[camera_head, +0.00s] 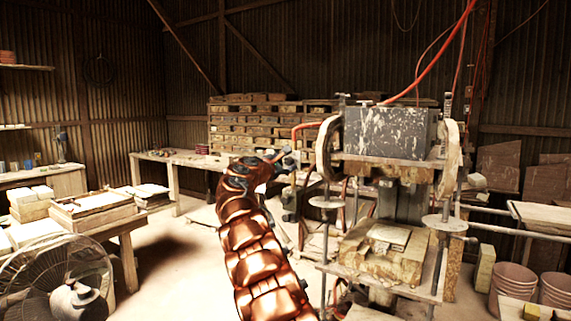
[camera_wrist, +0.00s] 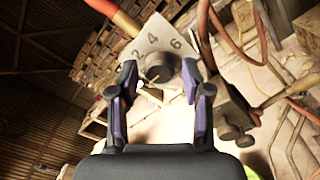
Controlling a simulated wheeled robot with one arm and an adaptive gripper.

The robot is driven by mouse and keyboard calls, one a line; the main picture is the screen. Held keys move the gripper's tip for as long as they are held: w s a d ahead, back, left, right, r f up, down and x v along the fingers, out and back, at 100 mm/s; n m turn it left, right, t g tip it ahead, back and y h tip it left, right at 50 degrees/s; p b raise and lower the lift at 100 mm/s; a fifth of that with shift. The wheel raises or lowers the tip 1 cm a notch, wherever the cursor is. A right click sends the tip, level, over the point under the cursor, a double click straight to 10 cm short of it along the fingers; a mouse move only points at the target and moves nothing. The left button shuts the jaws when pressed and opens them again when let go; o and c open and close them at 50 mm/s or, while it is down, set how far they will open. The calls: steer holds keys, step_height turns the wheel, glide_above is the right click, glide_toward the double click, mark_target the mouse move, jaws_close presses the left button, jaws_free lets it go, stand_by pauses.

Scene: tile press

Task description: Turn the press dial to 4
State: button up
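The dial is a dark round knob (camera_wrist: 158,73) on a pale metal plate (camera_wrist: 150,47) marked 2, 4 and 6 in the wrist view. The 4 is near the plate's upper middle, and I cannot read which number the knob points to. My gripper (camera_wrist: 159,65) is open, with one finger to each side of the knob in the picture; contact is not clear. In the head view the press (camera_head: 391,130) stands right of centre, with a dark speckled block on top. My gripper (camera_head: 288,162) is at the press's left side, small and partly hidden by my copper-coloured arm.
A red-orange hose (camera_wrist: 119,18) meets the dial plate's upper left. A metal fitting with a black knob (camera_wrist: 231,132) is right of my gripper. In the head view, a fan (camera_head: 60,280) and a table of tiles stand left; buckets (camera_head: 512,285) stand right. Some floor is clear left of my arm.

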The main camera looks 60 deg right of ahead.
jaws_close()
